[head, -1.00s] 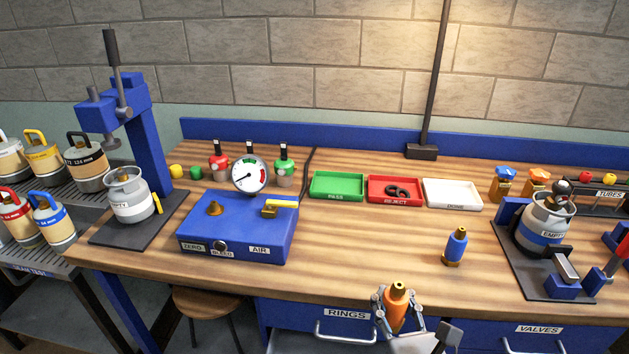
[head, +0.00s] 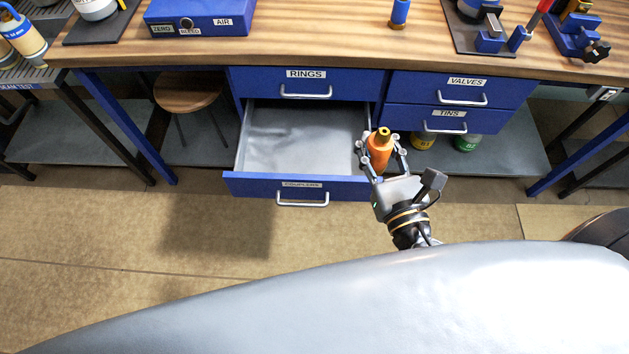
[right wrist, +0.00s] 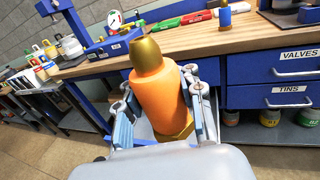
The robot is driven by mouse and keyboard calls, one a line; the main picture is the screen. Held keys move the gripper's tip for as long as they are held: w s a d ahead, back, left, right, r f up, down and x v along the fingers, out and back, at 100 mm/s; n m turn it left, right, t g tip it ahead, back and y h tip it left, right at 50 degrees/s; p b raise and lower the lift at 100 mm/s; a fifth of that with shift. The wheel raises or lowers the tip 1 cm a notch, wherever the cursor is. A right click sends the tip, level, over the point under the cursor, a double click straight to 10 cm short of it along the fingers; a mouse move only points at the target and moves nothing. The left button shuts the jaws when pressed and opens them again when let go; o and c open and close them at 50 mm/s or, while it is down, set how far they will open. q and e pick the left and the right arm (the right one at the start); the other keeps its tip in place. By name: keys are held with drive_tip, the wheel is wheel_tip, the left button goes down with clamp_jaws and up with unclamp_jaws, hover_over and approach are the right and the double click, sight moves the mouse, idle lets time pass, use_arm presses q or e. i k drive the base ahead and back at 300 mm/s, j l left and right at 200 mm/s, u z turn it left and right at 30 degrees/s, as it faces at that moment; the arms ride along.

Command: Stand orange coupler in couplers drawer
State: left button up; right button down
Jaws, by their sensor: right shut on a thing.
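The orange coupler (head: 379,146), with brass ends, is held upright between the fingers of my right gripper (head: 379,157). It also fills the middle of the right wrist view (right wrist: 159,92), where the gripper's fingers close on both sides of it. The couplers drawer (head: 238,184) is pulled open below the rings drawer, and its grey inside looks empty. In the head view the coupler appears at the drawer's right edge; its height above the drawer is hard to tell. My left gripper is not in view.
Above the open drawer is the shut rings drawer (head: 307,74). The shut valves drawer (head: 466,82) and tins drawer (head: 446,114) are at right. A blue coupler (head: 399,14) stands on the bench. A wooden stool (head: 190,88) is left of the drawers.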

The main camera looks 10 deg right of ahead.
sight(337, 164)
drive_tip(key=k+z, duration=0.2)
drive_tip(key=z, duration=0.2)
drive_tip(key=k+l+z, duration=0.1)
drive_tip(key=z, duration=0.25)
drive_tip(key=k+l+z, duration=0.15)
drive_tip(key=z, duration=0.25)
drive_tip(key=i+j+z, duration=0.2)
drive_tip(key=j, duration=0.2)
drive_tip(key=i+j+z, duration=0.15)
drive_tip(key=j, duration=0.3)
drive_tip(key=i+j+z, duration=0.2)
drive_tip(key=j, duration=0.25)
drive_tip(key=j+z, duration=0.2)
drive_tip(key=j, duration=0.25)
drive_tip(key=i+j, duration=0.1)
drive_tip(key=j, duration=0.75)
drive_tip(key=i+j, duration=0.15)
drive_tip(key=j, duration=0.65)
drive_tip(key=i, duration=0.05)
